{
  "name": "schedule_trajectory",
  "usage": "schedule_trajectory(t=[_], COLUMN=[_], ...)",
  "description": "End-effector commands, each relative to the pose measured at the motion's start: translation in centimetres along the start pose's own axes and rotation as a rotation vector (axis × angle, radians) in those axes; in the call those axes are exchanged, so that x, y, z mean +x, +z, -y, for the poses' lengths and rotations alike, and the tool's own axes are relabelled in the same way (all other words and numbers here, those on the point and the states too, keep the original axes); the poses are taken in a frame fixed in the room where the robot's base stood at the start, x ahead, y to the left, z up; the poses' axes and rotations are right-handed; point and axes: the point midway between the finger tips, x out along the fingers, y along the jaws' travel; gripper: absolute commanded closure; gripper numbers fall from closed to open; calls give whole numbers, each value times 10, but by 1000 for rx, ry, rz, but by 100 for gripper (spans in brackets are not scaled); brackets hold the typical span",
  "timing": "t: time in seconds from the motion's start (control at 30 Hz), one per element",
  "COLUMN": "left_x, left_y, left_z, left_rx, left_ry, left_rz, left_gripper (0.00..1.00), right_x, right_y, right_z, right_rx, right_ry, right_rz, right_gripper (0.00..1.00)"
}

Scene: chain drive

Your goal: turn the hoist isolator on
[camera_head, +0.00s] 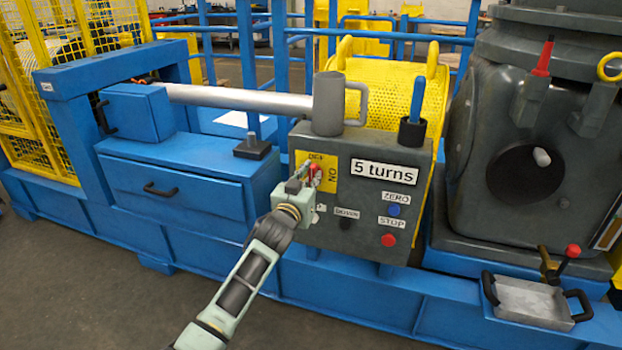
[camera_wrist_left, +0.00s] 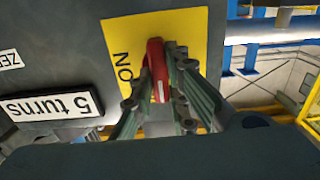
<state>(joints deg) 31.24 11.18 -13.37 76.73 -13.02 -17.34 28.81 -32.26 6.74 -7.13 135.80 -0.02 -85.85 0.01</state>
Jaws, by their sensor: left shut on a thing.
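The hoist isolator is a red handle (camera_head: 316,174) on a yellow plate (camera_head: 329,179) at the upper left of the grey control box (camera_head: 362,218). The plate has one label at its top and "ON" at its right. My left gripper (camera_head: 304,180) is at the handle, reaching in from the lower left. In the left wrist view the red handle (camera_wrist_left: 157,66) stands between the fingers of the left gripper (camera_wrist_left: 158,84), which is shut on it. The "ON" label lies beside it. The gripper partly hides the plate, and I cannot tell which position the handle is at. My right gripper is not in view.
The box also carries a "5 turns" sign (camera_head: 384,172), a blue ZERO button (camera_head: 394,210), a red STOP button (camera_head: 388,240) and a black button (camera_head: 346,224). A grey mug-like cylinder (camera_head: 328,105) and a blue-handled tool (camera_head: 416,103) stand on top. A metal tray (camera_head: 533,302) is lower right.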

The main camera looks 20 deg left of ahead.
Motion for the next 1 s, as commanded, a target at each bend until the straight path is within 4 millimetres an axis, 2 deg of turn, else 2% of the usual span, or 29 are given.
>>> schedule_trajectory(t=[0.4,0.67,1.0], left_x=[0,0,0], left_y=[0,-1,0], left_z=[0,-1,-4], left_rx=[39,194,509], left_ry=[0,0,0], left_rz=[1,2,2], left_gripper=[100,100,100], right_x=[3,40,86], right_y=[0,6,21], right_z=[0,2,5], right_rx=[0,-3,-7], right_ry=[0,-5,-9], right_rz=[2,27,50], right_gripper=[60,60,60])
